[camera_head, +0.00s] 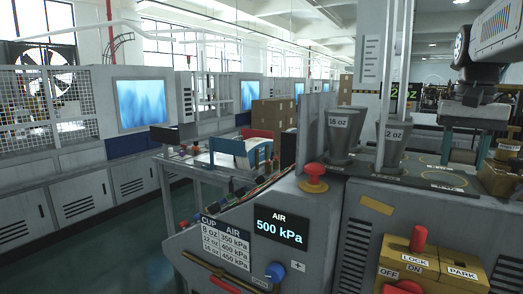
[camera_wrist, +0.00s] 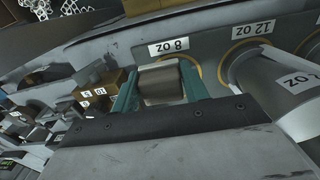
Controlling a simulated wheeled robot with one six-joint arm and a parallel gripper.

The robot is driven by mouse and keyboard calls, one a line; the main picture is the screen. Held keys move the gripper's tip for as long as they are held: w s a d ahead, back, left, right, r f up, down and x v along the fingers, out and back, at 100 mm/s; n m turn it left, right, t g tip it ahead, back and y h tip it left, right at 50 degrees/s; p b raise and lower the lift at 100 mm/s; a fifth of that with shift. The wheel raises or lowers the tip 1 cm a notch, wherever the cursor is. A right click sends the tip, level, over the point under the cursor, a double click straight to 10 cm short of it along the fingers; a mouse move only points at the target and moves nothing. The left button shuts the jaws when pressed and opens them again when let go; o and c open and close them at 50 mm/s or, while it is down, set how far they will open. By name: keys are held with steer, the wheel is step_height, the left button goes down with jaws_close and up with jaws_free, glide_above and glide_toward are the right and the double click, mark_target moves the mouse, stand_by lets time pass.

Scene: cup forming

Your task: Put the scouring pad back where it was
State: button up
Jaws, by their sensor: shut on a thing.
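My gripper (camera_head: 465,150) is at the right of the head view, low over the machine's grey top. Its teal fingers also show in the wrist view (camera_wrist: 160,88), shut on a brownish-grey block that looks like the scouring pad (camera_wrist: 161,80). In the head view the pad (camera_head: 463,156) is a small brown patch between the fingers. In the wrist view it is beside the 8 oz label (camera_wrist: 168,47) and in front of a yellow ring there. I cannot tell whether the pad touches the surface.
Grey cup-shaped forms labelled 16 oz (camera_head: 342,130) and 12 oz (camera_head: 393,140) stand left of my gripper. A yellow-brown box (camera_head: 497,180) is at the right edge.

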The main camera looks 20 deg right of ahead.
mark_target(444, 179)
steer(key=w, duration=0.1)
steer(key=w+d, duration=0.2)
steer(key=w, duration=0.1)
steer(key=shift+d+f, duration=0.1)
steer(key=shift+f, duration=1.85)
steer(key=shift+f, duration=0.2)
steer(key=o, duration=1)
steer(key=shift+c, duration=0.2)
steer(key=shift+r, duration=0.15)
